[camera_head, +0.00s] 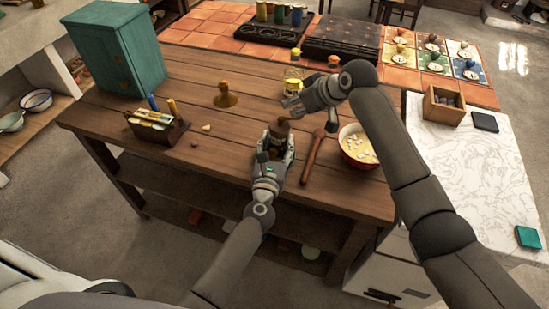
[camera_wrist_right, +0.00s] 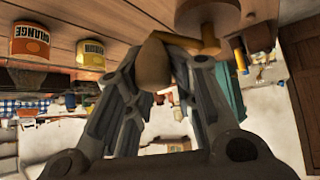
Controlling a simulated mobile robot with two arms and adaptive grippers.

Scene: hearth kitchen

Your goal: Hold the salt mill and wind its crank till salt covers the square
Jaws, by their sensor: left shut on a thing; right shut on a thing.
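The salt mill (camera_head: 279,128) stands near the table's front middle, its brown top showing above my left gripper (camera_head: 276,145), which is shut around its body. My right gripper (camera_head: 291,108) is just above and to the right of the mill. In the right wrist view, its fingers (camera_wrist_right: 168,75) are shut on the wooden crank knob (camera_wrist_right: 154,64). A brass-coloured crank arm (camera_wrist_right: 190,43) runs from the knob to the mill's round top (camera_wrist_right: 207,12). The grippers hide most of the mill's body. I cannot make out the square or any salt.
A wooden pestle-like tool (camera_head: 313,156) and a red bowl with pale pieces (camera_head: 358,147) lie to the right. A wooden caddy (camera_head: 157,131) and teal cabinet (camera_head: 117,52) stand left.

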